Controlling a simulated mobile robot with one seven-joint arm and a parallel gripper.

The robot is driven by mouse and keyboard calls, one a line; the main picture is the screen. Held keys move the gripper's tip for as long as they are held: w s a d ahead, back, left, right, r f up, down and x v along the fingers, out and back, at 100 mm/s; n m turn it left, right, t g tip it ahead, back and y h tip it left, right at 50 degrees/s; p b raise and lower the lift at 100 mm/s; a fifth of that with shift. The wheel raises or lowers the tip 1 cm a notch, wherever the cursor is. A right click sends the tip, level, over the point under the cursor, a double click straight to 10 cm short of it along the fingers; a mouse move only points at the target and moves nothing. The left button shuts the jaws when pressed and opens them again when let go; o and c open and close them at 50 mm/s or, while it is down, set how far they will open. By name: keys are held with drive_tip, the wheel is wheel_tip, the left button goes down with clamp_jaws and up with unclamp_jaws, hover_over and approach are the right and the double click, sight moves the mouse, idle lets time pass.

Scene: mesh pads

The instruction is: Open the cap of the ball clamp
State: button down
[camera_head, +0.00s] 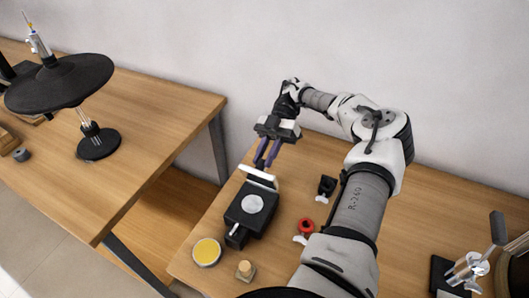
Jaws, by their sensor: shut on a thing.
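The ball clamp appears to be the black block-shaped device (247,213) on the right-hand table, with a round pale disc (253,203) on its top and a small light-tipped lever at its front. Its cap seems to be the pale flap (260,178) at the far edge, standing raised and tilted up from the body. My gripper (266,164) comes down from above and behind. Its dark fingers are at the upper edge of the cap and appear shut on it. The exact contact at the fingertips is too small to make out.
A small black clamp (327,187) and a red ring piece (306,226) stand right of the device, near my arm. A round yellow dish (206,252) and a small wooden piece (246,270) lie in front. A wall rises behind. Another table (150,120) is left, across a gap.

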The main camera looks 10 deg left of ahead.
idle(0.4)
drive_tip(key=c, duration=1.3)
unclamp_jaws()
drive_tip(key=shift+o, duration=0.2)
